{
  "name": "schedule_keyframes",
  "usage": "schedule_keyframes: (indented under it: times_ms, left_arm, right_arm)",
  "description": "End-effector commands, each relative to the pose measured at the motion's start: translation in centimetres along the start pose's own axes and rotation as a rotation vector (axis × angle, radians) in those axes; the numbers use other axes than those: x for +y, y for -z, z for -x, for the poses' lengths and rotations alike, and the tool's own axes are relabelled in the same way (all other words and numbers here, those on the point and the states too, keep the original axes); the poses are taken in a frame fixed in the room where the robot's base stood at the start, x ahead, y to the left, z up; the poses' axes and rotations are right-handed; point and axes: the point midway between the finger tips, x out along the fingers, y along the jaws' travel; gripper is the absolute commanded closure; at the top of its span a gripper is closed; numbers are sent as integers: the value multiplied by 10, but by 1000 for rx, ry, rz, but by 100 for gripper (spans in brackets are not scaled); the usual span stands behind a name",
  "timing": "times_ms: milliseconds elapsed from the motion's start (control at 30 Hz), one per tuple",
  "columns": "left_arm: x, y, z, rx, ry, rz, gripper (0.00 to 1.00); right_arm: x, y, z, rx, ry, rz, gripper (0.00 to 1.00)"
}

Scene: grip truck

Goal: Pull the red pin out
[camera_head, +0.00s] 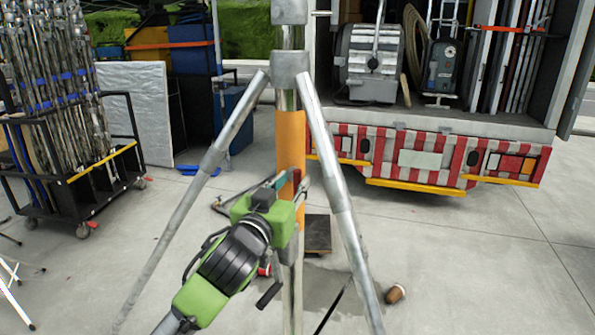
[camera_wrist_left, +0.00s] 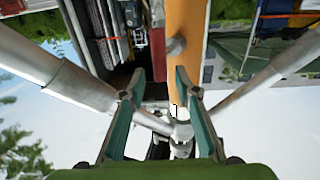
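A small dark red piece (camera_head: 296,175), which looks like the red pin, shows against the orange sleeve (camera_head: 290,140) of the stand's upright metal pole. My left gripper (camera_head: 288,186) is at the sleeve, with its fingertips close around that piece. In the left wrist view its two teal-padded fingers (camera_wrist_left: 158,84) are apart, with the right fingertip overlapping the orange sleeve (camera_wrist_left: 187,22). A dark red strip (camera_wrist_left: 157,55) shows between and beyond the fingertips; I cannot tell whether it is the pin. No contact is clear. My right gripper is not in view.
The stand's slanted legs (camera_head: 335,190) flank my left gripper closely. A truck with a red-and-white striped bumper (camera_head: 421,158) stands behind. A cart of poles (camera_head: 72,172) is at the left. A brown cup-like object (camera_head: 395,294) lies on the floor, which is clear at the right.

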Motion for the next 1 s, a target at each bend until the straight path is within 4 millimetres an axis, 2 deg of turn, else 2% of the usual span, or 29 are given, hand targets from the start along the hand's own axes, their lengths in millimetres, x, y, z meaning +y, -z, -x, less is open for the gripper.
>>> schedule_keyframes:
  times_ms: [100,300,633,667,767,1000]
  left_arm:
    - [0,2,-18,0,2,-2,71]
    - [0,1,-35,0,1,-1,71]
    - [0,0,-38,0,0,-1,71]
    - [0,0,-38,0,1,-1,73]
    - [0,0,-38,0,1,-1,99]
    - [1,0,-36,0,0,0,100]
  right_arm:
    - [0,0,6,-1,0,0,100]
    - [0,0,9,-2,0,0,100]
    - [0,0,9,-3,0,-1,100]
    - [0,0,9,-3,0,-1,100]
    - [0,-1,9,-3,-1,-1,100]
    - [1,-1,10,-3,-1,-1,100]
